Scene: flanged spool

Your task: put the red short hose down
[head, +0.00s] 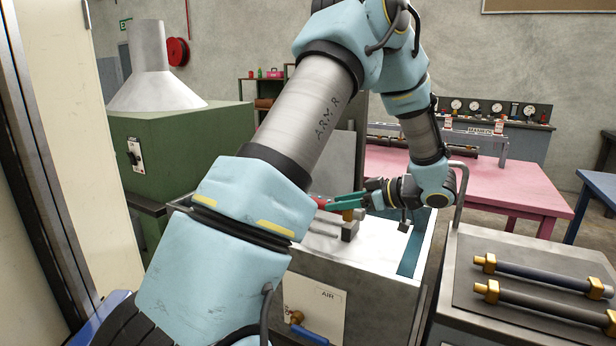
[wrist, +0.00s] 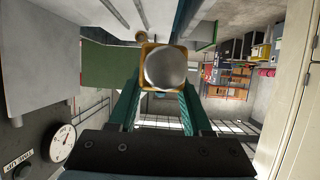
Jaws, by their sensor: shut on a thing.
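My gripper (head: 340,203) has green fingers and is above the top of a pale metal bench (head: 375,245), near the middle of the head view. A small red part (head: 322,204) of the short hose shows at the fingers, next to a brass fitting (head: 350,214). In the wrist view, my gripper (wrist: 160,90) is shut on a squarish brass fitting with a round grey end face (wrist: 166,68), seen end-on. The rest of the hose is hidden behind my arm and the fitting. I cannot tell whether the hose touches anything below.
On the right, a grey cabinet (head: 475,325) carries dark hoses (head: 540,276) with brass ends. A pink table (head: 510,182) stands behind, and a green hooded cabinet (head: 180,155) at left.

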